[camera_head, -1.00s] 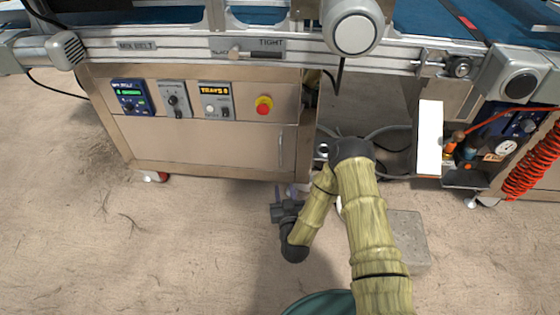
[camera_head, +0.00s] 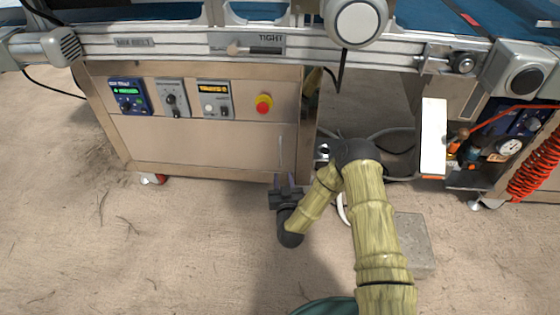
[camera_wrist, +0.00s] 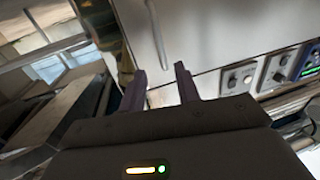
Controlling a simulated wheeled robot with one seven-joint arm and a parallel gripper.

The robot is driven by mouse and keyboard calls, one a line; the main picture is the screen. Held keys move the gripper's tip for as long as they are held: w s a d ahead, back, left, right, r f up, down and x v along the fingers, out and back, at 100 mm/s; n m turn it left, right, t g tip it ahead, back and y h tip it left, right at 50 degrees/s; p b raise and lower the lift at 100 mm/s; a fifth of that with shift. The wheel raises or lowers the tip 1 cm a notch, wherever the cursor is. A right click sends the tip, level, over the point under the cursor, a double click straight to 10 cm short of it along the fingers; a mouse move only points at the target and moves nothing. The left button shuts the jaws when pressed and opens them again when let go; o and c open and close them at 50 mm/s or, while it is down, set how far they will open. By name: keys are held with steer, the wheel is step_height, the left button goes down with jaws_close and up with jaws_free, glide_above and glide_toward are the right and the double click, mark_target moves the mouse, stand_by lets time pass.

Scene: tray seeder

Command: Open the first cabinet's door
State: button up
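The first cabinet (camera_head: 130,75) stands at the left under the belt. Its steel door (camera_head: 200,148) is closed and carries a thin vertical handle (camera_head: 281,150) near its right edge. In the wrist view the door (camera_wrist: 205,35) fills the upper middle and the handle (camera_wrist: 157,32) shows as a slim bar. My gripper (camera_head: 283,180) is just below the handle's lower end in the head view. In the wrist view my gripper (camera_wrist: 162,78) has its two dark fingers apart with nothing between them, and the handle is beyond the tips, roughly in line with the gap.
Control panels and a red stop button (camera_head: 264,103) sit on the cabinet above the door. An open white door (camera_head: 433,137) stands at the right, with a red coiled hose (camera_head: 537,165) beyond it. A grey slab (camera_head: 412,245) lies on the floor. The floor left of my gripper is clear.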

mark_target(280, 155)
steer(key=w+b, duration=0.1)
steer(key=w, duration=0.2)
steer(key=w+a+b, duration=0.1)
steer(key=w+b, duration=0.1)
steer(key=w, duration=0.1)
steer(key=w+b, duration=0.1)
steer(key=w, duration=0.2)
steer(key=shift+w+a+f, duration=0.15)
steer(key=shift+w+a, duration=0.15)
steer(key=shift+w, duration=0.5)
jaws_close()
